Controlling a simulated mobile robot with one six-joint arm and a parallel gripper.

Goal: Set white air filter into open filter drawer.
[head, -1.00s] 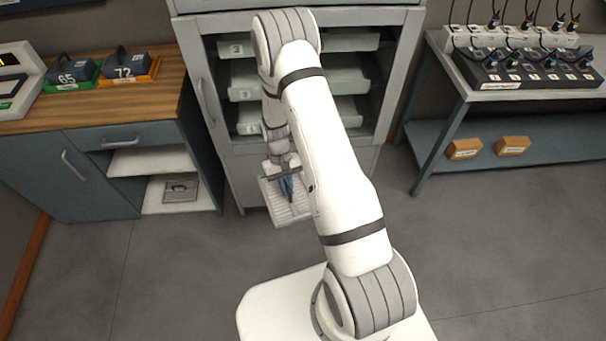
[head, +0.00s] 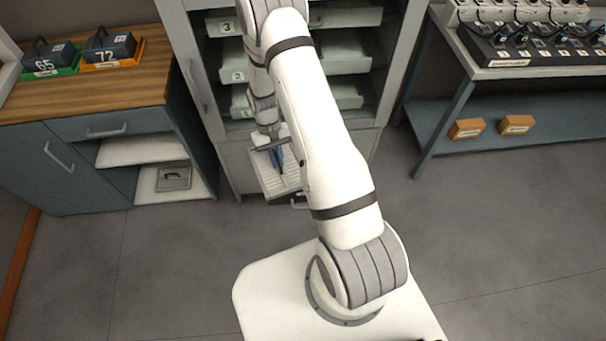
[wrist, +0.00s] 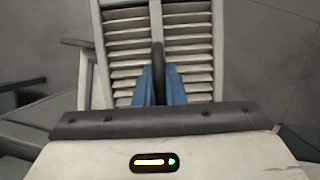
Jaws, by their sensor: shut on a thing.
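The white air filter (head: 291,177) is a slatted panel with a dark upright handle. It is in front of the lower part of the grey cabinet, left of my arm. My gripper (head: 277,160) is shut on the filter's handle. In the wrist view, the blue fingers (wrist: 160,88) sit on either side of the dark handle, with the filter's slats (wrist: 190,45) behind. The open filter drawer (head: 300,201) shows only as a dark edge and a handle below the filter. Its inside is hidden by the filter and my arm. I cannot tell whether filter and drawer touch.
The grey cabinet (head: 230,160) holds numbered shelves (head: 345,60) behind my arm. A wood-topped counter (head: 150,80) with numbered blocks stands at the left. A workbench (head: 480,70) with plugged devices stands at the right, small boxes (head: 467,128) below. The floor (head: 480,230) is clear.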

